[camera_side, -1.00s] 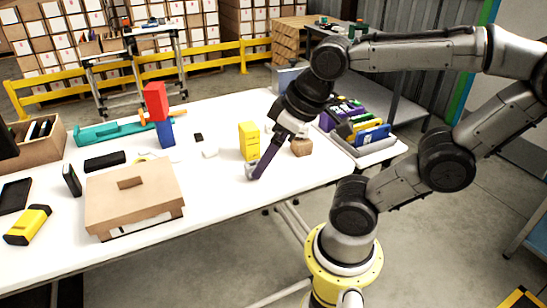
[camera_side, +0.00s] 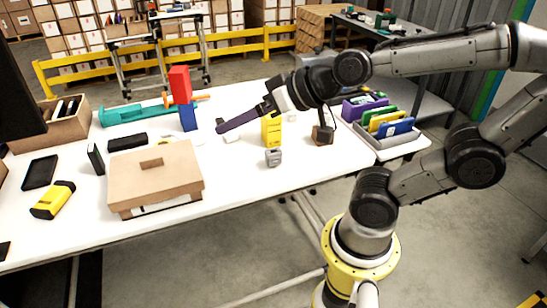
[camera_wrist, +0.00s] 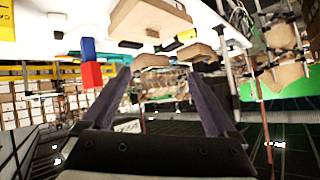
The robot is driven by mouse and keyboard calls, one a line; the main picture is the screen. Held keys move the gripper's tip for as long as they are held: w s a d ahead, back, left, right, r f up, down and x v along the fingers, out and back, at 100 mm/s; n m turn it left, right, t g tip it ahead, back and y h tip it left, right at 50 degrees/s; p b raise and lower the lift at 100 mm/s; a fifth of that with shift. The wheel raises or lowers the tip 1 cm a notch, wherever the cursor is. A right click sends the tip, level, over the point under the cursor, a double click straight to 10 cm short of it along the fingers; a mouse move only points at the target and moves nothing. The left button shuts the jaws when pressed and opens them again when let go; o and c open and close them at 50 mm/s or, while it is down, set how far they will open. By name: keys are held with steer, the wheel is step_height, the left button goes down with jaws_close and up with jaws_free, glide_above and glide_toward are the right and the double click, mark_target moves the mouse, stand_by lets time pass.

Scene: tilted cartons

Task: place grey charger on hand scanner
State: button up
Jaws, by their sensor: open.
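A small grey block (camera_side: 273,157), which looks like the grey charger, stands on the white table in front of a yellow carton (camera_side: 271,131). A yellow and black device (camera_side: 53,200) lies at the left front of the table; it may be the hand scanner, but I cannot tell for sure. My gripper (camera_side: 220,128) is raised above the table, left of the yellow carton, with its purple fingers pointing left. In the wrist view, my gripper (camera_wrist: 162,82) has its fingers apart, with nothing between them.
A red block (camera_side: 180,85) sits on a blue block (camera_side: 188,117) left of my gripper. A cardboard box (camera_side: 155,178) stands in front. A grey tray (camera_side: 398,142) of coloured folders is at the right. Front table around the grey block is clear.

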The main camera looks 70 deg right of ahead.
steer(key=w+d+f+m+t+h, duration=0.2)
steer(key=w+d+f+m, duration=0.1)
steer(key=w+m, duration=0.15)
steer(key=m+g+h, duration=0.2)
steer(key=g+h, duration=0.2)
steer(key=h, duration=0.5)
glide_toward(274, 157)
steer(key=d, duration=0.1)
steer(key=shift+a+x, duration=0.2)
steer(key=shift+x, duration=6.95)
steer(key=shift+c, duration=0.3)
jaws_close()
